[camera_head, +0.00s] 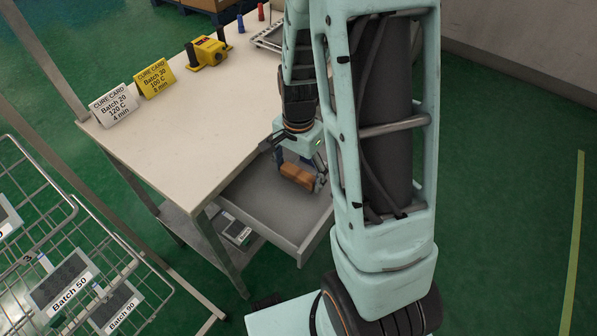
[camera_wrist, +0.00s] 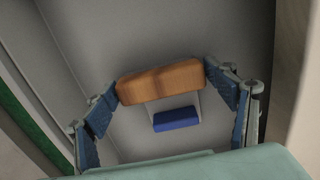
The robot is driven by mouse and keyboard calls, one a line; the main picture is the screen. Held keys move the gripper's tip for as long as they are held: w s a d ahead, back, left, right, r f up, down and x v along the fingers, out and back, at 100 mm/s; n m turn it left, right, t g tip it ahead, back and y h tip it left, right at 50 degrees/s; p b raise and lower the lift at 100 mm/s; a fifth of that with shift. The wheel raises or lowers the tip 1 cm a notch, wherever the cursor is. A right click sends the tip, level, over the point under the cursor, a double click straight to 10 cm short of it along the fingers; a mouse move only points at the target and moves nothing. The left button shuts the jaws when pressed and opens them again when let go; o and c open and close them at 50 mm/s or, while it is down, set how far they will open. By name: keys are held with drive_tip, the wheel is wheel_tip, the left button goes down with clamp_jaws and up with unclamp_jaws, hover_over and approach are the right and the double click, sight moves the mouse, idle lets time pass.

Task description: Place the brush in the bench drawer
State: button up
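The brush is a brown wooden block (camera_head: 297,176) inside the open bench drawer (camera_head: 260,206), near its right side. In the wrist view the brush (camera_wrist: 160,82) lies crosswise, with a blue patch below it that I cannot identify. My gripper (camera_head: 301,168) reaches down into the drawer. In the wrist view its blue-padded fingers (camera_wrist: 162,78) meet the two ends of the brush, so it looks shut on it. The drawer floor (camera_wrist: 165,25) shows around the brush. I cannot tell whether the brush rests on that floor.
The bench top (camera_head: 190,130) holds two cure cards (camera_head: 133,90) and a yellow tool (camera_head: 207,52). A wire rack (camera_head: 60,265) with batch labels stands at the lower left. My arm hides the drawer's right end. The left half of the drawer looks clear.

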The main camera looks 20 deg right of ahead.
sight(298, 172)
drive_tip(key=shift+o, duration=0.8)
wheel_tip(298, 172, up, 12)
drive_tip(key=p, duration=0.2)
drive_tip(key=shift+r, duration=0.2)
